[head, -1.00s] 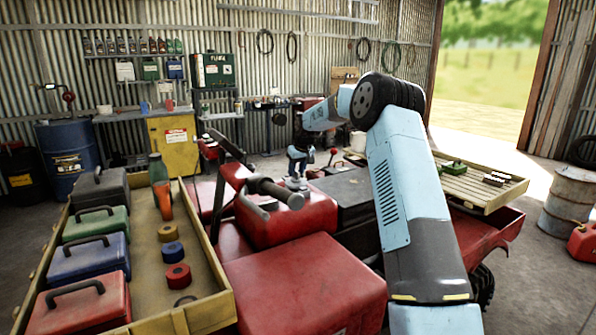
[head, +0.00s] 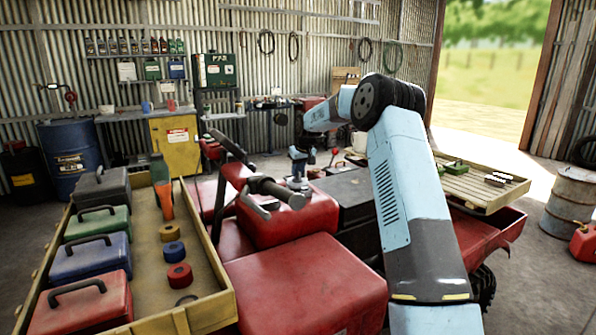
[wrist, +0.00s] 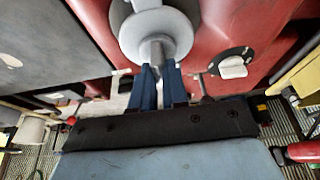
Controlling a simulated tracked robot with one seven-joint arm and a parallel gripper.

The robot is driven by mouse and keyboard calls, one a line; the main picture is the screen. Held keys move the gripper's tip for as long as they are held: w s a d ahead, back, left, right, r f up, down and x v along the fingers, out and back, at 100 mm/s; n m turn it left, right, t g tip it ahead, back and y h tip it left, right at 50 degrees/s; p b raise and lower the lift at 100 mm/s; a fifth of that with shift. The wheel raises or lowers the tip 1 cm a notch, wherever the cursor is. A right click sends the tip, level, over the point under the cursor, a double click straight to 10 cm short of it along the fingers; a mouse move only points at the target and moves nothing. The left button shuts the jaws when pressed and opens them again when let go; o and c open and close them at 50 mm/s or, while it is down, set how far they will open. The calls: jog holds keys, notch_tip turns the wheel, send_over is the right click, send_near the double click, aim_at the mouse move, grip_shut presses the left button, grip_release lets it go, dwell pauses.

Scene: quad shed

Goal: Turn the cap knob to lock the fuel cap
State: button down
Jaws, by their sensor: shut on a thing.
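The fuel cap (wrist: 135,30) is a round grey disc with a raised grey knob (wrist: 155,48) on the red tank at the top of the wrist view. My gripper (wrist: 158,72) has its blue fingers shut on the knob. In the head view my gripper (head: 298,170) points down at the grey cap (head: 298,183) on top of the red tank (head: 290,220). The knob is mostly hidden there, and I cannot tell from the pictures whether the cap is locked.
A white knob on a dark round plate (wrist: 233,67) sits right of the cap in the wrist view. The handlebar (head: 275,190) is close left of my gripper. A wooden tray (head: 205,260) with toolboxes stands at left, another slatted tray (head: 480,190) at right.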

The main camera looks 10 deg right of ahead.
jog(key=shift+d, duration=0.15)
jog(key=shift+m, duration=0.3)
jog(key=m, duration=0.1)
jog(key=m+h, duration=0.1)
jog(key=m, duration=0.1)
jog(key=shift+a+m+h, duration=0.2)
jog(key=shift+m+h, duration=0.1)
jog(key=m+h, duration=0.1)
jog(key=m, duration=0.1)
jog(key=m+h, duration=0.1)
jog(key=m, duration=0.2)
jog(key=shift+a, duration=0.15)
jog(key=m+g+h, duration=0.1)
jog(key=m, duration=0.5)
jog(key=shift+w+a+g+h, duration=0.2)
jog(key=shift+g+h, duration=0.2)
jog(key=shift+a+r+m+g, duration=0.1)
jog(key=shift+m+g, duration=0.3)
jog(key=shift+m, duration=0.9)
jog(key=shift+w+a, duration=0.1)
jog(key=c, duration=1.5)
grip_release()
jog(key=o, duration=0.4)
jog(key=shift+c, duration=0.2)
